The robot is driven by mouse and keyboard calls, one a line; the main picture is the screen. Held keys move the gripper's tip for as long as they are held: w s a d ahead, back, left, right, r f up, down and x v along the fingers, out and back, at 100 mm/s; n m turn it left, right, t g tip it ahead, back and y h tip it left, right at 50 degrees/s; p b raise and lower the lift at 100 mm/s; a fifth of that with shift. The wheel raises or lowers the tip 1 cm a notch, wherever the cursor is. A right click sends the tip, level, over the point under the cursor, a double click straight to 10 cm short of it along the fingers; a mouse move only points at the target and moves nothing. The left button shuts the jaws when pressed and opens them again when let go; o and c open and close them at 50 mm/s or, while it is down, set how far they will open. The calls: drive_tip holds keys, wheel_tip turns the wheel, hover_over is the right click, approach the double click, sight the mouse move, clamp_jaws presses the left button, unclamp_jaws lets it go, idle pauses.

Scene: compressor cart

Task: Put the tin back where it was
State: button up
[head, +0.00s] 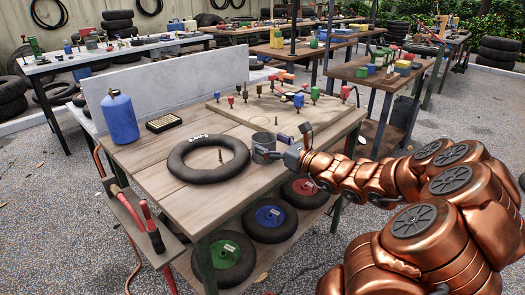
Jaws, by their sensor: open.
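A grey metal tin (263,140) stands upright on the wooden bench (180,190), right of the black inner tube (207,157). My gripper (272,150) is at the tin's near right side, at the end of my copper-coloured arm. One finger shows low across the tin's front; the other is hard to make out. The gripper is open. I cannot tell whether the fingers touch the tin. Its inside and its far side are hidden.
A blue bottle (119,118) and a dark box (164,122) stand at the back left. A wooden board (270,112) with several coloured valves lies behind the tin. The bench's front left is clear.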

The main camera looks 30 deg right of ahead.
sight(256, 139)
drive_tip(key=x, duration=0.2)
drive_tip(key=b+x, duration=0.1)
drive_tip(key=x, duration=0.1)
drive_tip(key=shift+a+f, duration=0.25)
drive_tip(key=shift+f, duration=0.15)
drive_tip(key=shift+w+a, duration=0.1)
drive_tip(key=shift+w, duration=0.5)
drive_tip(key=shift+r, duration=0.1)
drive_tip(key=c, duration=1)
